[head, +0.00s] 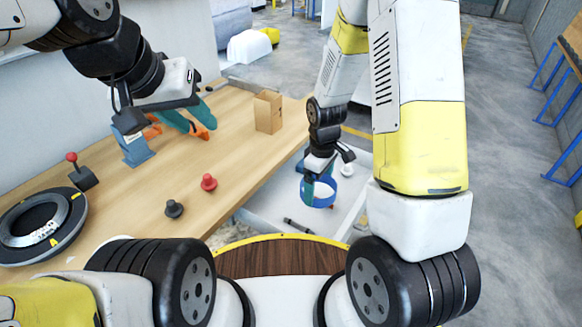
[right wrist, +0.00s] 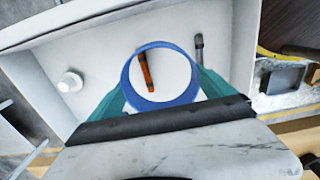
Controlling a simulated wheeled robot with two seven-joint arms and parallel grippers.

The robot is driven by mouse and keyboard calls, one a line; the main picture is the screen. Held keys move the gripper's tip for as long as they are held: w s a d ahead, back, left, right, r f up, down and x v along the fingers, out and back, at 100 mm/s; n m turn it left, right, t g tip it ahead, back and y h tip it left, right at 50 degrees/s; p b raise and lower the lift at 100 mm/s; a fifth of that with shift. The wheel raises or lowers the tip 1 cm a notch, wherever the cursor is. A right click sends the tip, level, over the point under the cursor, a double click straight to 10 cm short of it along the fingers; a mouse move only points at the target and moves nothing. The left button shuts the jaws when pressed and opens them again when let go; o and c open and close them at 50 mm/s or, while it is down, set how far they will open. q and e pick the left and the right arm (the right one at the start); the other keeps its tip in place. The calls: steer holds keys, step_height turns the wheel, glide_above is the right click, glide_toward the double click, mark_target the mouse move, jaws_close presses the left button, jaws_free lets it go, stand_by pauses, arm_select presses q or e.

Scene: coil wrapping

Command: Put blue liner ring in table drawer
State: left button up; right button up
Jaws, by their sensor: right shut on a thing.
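The blue liner ring (head: 318,203) is held by my right gripper (head: 319,182) over the open drawer in the head view. In the right wrist view the ring (right wrist: 126,82) sits between the teal fingers of my right gripper (right wrist: 160,95), which press on its sides. The white table drawer (head: 262,208) is pulled out, and its floor (right wrist: 100,50) shows below the ring. The ring seems to be above the drawer floor; the exact height is unclear.
The drawer holds a dark marker (head: 298,226), an orange marker (right wrist: 145,70) and a white round piece (head: 347,170).

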glide_above(283, 194)
steer(key=s+d, duration=0.2)
steer(key=f, duration=0.5)
steer(key=shift+w+f, duration=0.25)
steer(key=shift+w+a+f, duration=0.7)
steer(key=shift+a+f, duration=0.25)
steer(key=shift+a, duration=0.05)
steer(key=shift+f, duration=0.2)
steer(key=o, duration=1)
steer(key=shift+o, duration=0.2)
steer(key=shift+r, duration=0.2)
